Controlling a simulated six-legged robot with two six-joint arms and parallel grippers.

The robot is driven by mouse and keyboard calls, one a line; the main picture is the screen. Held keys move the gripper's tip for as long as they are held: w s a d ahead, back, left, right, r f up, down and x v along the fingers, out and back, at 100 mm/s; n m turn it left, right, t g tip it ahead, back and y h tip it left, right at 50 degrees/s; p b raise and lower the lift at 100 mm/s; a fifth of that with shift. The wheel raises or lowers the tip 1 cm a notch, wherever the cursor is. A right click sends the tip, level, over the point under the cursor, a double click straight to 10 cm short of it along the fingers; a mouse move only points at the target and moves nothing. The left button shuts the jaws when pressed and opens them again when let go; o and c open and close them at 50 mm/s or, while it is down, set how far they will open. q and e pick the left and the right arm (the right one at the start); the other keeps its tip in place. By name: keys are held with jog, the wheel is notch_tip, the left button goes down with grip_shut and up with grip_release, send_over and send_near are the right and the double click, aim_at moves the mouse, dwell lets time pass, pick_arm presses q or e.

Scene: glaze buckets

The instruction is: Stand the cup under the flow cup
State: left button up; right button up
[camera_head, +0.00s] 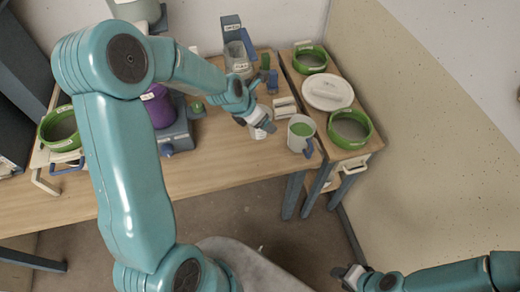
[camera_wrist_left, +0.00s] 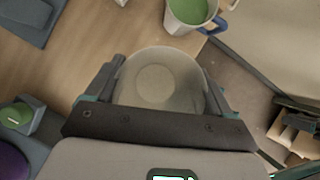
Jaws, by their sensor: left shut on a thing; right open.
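My left gripper (camera_head: 258,124) is above the wooden table, near its front edge. It is shut on a pale grey cup, seen from above in the left wrist view (camera_wrist_left: 160,82) with its round bottom showing between the fingers. A blue stand (camera_head: 231,29) at the back of the table bears a clear greyish vessel (camera_head: 237,56), which may be the flow cup. My right gripper (camera_head: 350,276) is open and empty, low at the bottom, away from the table.
A jug of green glaze (camera_head: 302,130) with a blue handle stands right of my left gripper, also in the wrist view (camera_wrist_left: 188,12). Green-rimmed sieves (camera_head: 351,129) and a white lid (camera_head: 327,92) are on the right-hand cart. A purple container (camera_head: 158,106) stands left. The table front is mostly clear.

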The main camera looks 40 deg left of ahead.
pick_arm(q)
notch_tip(320, 180, down, 12)
jog(key=b, duration=0.7)
jog(key=shift+w+r+b, duration=0.1)
jog(key=shift+b, duration=0.25)
notch_tip(320, 180, down, 3)
jog(key=b, duration=0.3)
jog(key=o, duration=0.9)
